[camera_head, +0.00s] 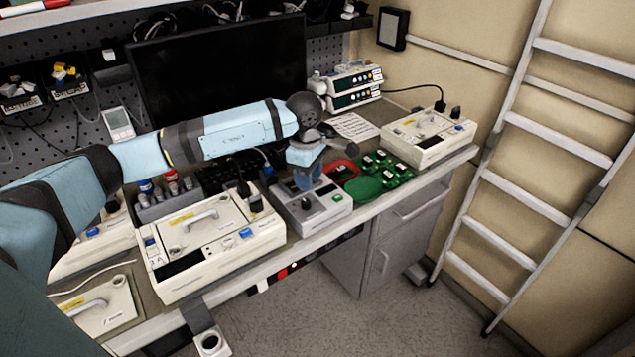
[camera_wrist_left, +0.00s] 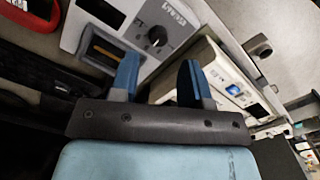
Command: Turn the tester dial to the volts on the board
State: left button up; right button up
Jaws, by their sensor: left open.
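The tester (camera_head: 312,212) is a light grey box with a dark dial (camera_head: 306,204) and a green button, on the bench between a pump and the green boards. My left gripper (camera_head: 306,180) hangs above the tester's back part, hiding some of it. In the left wrist view the two blue fingers (camera_wrist_left: 159,76) are apart with nothing between them. The tester (camera_wrist_left: 113,18) lies beyond them, its round dial (camera_wrist_left: 157,38) clear of the fingertips. The dial's setting is too small to read. I cannot tell which item is the board with the volts. My right gripper is not in view.
A large cream pump (camera_head: 215,237) stands close to the tester's left. Another pump (camera_head: 428,137) and a printed sheet (camera_head: 352,126) are farther back. A monitor (camera_head: 220,75) stands behind.

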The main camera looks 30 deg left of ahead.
aim_at(306, 201)
pick_arm(q)
jog(key=shift+s+a+f+y, duration=0.1)
jog(key=shift+a+y, duration=0.2)
jog(key=shift+a, duration=0.1)
jog(key=shift+a+f+b, duration=0.15)
jog(key=shift+f+b, duration=0.15)
jog(key=shift+f, duration=0.25)
notch_tip(306, 201, down, 6)
jog(key=b, duration=0.2)
jog(key=shift+b, duration=0.3)
jog(key=shift+r, duration=0.25)
jog(key=c, duration=0.7)
